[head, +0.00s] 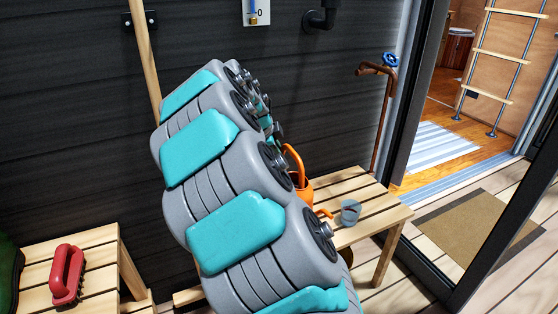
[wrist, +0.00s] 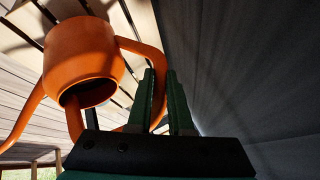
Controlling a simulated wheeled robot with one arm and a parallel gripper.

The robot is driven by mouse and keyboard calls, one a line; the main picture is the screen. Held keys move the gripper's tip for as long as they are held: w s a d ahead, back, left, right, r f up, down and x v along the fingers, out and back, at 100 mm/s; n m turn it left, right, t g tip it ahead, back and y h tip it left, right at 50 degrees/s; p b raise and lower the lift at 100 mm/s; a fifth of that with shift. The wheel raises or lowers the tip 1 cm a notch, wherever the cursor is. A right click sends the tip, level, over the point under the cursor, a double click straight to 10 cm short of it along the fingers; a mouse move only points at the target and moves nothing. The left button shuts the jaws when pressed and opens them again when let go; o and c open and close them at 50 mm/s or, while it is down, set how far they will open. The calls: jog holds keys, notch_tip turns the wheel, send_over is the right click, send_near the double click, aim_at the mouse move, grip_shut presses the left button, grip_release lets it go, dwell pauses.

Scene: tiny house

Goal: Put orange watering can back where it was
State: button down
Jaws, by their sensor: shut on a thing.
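My gripper (wrist: 163,78) has green fingers and is shut on the handle. In the head view my arm hides most of the gripper.
A clear cup (head: 349,212) stands on the bench just right of the can. A copper pipe with a blue tap (head: 388,62) rises behind the bench, by the door frame. A red brush (head: 67,274) lies on another wooden bench (head: 100,240) at left. The dark wall is close behind.

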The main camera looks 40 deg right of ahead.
jog(key=shift+w+d, duration=0.3)
jog(key=shift+f, duration=1.65)
jog(key=c, duration=0.8)
grip_release()
jog(key=shift+f, duration=0.1)
jog(key=shift+c, duration=0.2)
jog(key=v, duration=1.2)
jog(key=shift+s, duration=0.1)
